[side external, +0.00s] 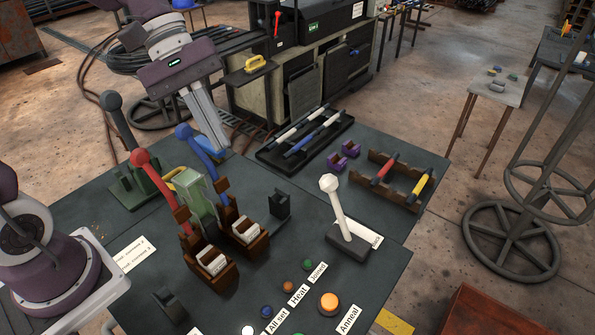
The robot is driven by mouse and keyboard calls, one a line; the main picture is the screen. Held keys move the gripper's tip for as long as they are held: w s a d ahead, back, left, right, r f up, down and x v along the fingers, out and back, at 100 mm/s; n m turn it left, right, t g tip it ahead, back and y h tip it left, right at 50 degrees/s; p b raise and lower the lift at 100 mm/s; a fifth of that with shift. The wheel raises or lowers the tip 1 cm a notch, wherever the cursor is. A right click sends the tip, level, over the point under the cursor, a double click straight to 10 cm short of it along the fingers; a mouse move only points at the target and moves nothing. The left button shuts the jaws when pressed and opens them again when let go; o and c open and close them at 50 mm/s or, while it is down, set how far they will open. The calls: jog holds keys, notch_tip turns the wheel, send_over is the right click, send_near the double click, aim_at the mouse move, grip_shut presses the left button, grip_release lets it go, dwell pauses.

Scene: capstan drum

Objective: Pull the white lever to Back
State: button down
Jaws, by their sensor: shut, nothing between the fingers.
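The white lever (337,208) stands on a dark base block on the right part of the dark table (300,225). Its faceted white knob is at the top, and its shaft leans up and to the left in the picture. A small white label (371,235) lies beside the base; its text is partly hidden and I cannot read it. My gripper (222,148) is shut and empty. It points down, to the left of the white lever and apart from it, close to the blue-knobbed lever in the picture.
A blue-knobbed lever (202,146) and a red-knobbed lever (158,178) stand left of the white lever. A tray with rods (305,140) and a wooden rack (387,185) lie behind it. Several buttons, including a large orange one (329,302), sit in front.

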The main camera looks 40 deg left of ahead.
jog(key=w+a+f+n+t+h, duration=0.1)
jog(key=w+a+f+n+h, duration=0.2)
jog(key=w+f+n, duration=0.25)
jog(key=w+a+f+n+t+h, duration=0.1)
jog(key=w+a+f+n+h, duration=0.2)
jog(key=w+f+n, duration=0.3)
jog(key=w+d+f, duration=0.1)
jog(key=d, duration=0.5)
jog(key=w+d+f+m, duration=0.1)
jog(key=w+d+f, duration=0.1)
jog(key=d, duration=0.4)
jog(key=shift+d+f, duration=0.25)
jog(key=shift+d, duration=0.05)
jog(key=shift+d+r+m+y, duration=0.1)
jog(key=shift+m+y, duration=0.15)
jog(key=shift+y, duration=0.05)
